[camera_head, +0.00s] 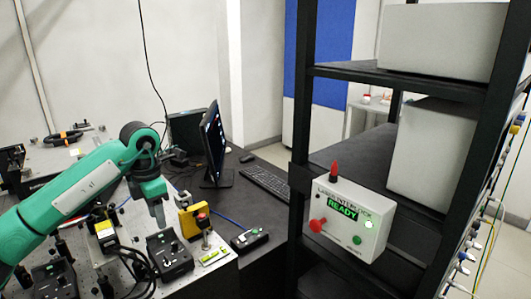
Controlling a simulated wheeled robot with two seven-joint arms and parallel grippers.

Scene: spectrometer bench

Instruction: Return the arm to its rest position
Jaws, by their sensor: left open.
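My left arm, green with grey parts, comes in from the left over the optics bench (225,275). Its left gripper (158,216) points down, open, with nothing seen between its fingers. From this angle I cannot tell whether the fingertips touch anything. My right gripper is not in view.
A white control box (378,239) reading READY, with a red knob and green button, is mounted on the black shelf rack (298,130) at right. A monitor (213,143), keyboard (265,186) and mouse (247,158) stand behind the gripper. A power strip (250,241) lies right of the bench.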

